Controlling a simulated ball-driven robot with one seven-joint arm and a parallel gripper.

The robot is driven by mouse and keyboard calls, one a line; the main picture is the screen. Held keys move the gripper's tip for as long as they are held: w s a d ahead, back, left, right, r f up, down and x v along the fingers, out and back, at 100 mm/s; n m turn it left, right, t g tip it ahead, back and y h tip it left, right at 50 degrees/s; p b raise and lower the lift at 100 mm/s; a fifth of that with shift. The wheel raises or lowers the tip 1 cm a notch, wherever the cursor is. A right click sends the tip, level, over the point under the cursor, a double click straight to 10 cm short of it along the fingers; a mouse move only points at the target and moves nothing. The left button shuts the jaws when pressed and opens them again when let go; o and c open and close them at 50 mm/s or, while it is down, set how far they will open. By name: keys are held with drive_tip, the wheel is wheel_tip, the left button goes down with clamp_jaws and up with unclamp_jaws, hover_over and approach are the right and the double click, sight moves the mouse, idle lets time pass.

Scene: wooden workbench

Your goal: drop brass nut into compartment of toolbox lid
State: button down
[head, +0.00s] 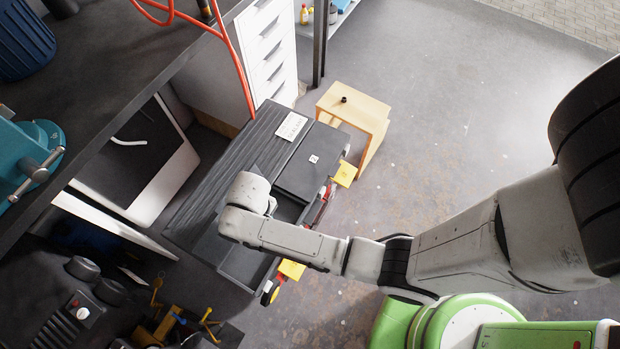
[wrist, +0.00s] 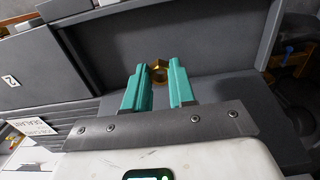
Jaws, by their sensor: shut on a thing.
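The toolbox (head: 213,180) is dark grey, with a ribbed top, and stands on the floor beside the workbench. An open compartment (head: 243,268) of its lid shows below my forearm, beside a flat closed panel (head: 315,162). In the wrist view, my gripper (wrist: 157,72) has teal fingers shut on the brass nut (wrist: 159,66), which shows between the fingertips. Behind and around them lies the grey compartment (wrist: 215,80) with raised walls. The gap between nut and compartment floor is hard to judge. In the head view, my arm hides the fingers and nut.
A wooden stool-like box (head: 358,105) stands beyond the toolbox. A white drawer cabinet (head: 268,50) is at the back, with an orange hose (head: 232,50) hanging in front. Tools (head: 165,322) clutter the lower left. The floor (head: 450,130) at right is clear.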

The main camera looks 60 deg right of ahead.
drive_tip(key=shift+f+b, duration=1.55)
drive_tip(key=shift+f, duration=0.35)
drive_tip(key=c, duration=0.9)
unclamp_jaws()
drive_tip(key=shift+s, duration=0.1)
drive_tip(key=shift+o, duration=0.2)
wheel_tip(320, 180, up, 11)
drive_tip(key=shift+f+p, duration=0.1)
drive_tip(key=shift+p, duration=0.35)
drive_tip(key=s+d+r, duration=0.2)
drive_tip(key=s+d, duration=0.2)
drive_tip(key=s, duration=0.4)
drive_tip(key=s+d+r+t, duration=0.1)
drive_tip(key=s+d+r, duration=0.1)
drive_tip(key=s, duration=0.6)
drive_tip(key=shift+d+r+m, duration=0.3)
drive_tip(key=shift+d+r, duration=0.1)
drive_tip(key=shift+d, duration=0.5)
